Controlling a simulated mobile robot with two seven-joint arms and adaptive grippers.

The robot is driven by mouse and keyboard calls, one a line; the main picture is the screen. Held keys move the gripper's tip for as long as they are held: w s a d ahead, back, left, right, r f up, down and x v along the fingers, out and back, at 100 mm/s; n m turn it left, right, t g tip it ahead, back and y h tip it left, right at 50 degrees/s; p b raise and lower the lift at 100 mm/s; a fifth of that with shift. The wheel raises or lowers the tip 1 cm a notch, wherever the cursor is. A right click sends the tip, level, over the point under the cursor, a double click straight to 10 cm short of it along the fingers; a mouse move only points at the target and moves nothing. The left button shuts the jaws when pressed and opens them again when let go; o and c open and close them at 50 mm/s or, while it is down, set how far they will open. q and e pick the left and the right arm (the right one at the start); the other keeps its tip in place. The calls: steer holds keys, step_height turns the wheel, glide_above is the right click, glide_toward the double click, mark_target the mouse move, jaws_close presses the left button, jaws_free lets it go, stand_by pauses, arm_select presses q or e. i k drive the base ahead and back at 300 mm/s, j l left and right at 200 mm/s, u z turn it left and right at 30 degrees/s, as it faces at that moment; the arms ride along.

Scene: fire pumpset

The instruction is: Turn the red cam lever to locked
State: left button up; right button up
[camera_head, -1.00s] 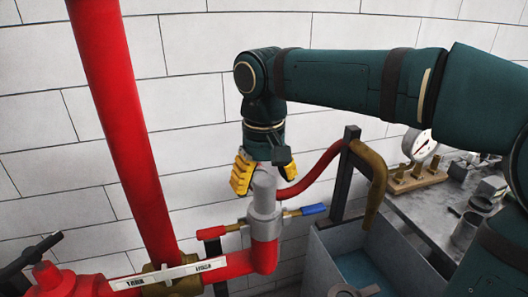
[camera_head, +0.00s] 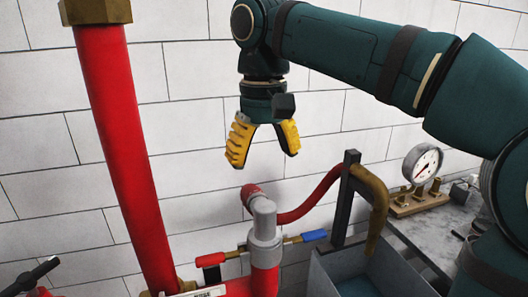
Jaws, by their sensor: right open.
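The red cam lever (camera_head: 210,260) sticks out to the left of the grey coupling (camera_head: 264,238), roughly level. A blue lever (camera_head: 313,236) sticks out on the coupling's right side. The coupling stands upright on a red pipe elbow (camera_head: 264,279), with a pale grey fitting (camera_head: 263,210) on top. My right gripper (camera_head: 264,158) has yellow fingers spread apart and pointing down. It is empty, above the coupling and well clear of the red lever. My left gripper is not in view.
A tall red pipe (camera_head: 122,150) rises at the left. A red hose (camera_head: 318,197) curves behind the coupling to a dark post (camera_head: 346,205) with a brown hook-shaped pipe (camera_head: 378,200). A grey tank (camera_head: 325,265) and a pressure gauge (camera_head: 423,165) stand at the right.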

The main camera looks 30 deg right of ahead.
mark_target(216, 258)
steer(key=k, duration=1)
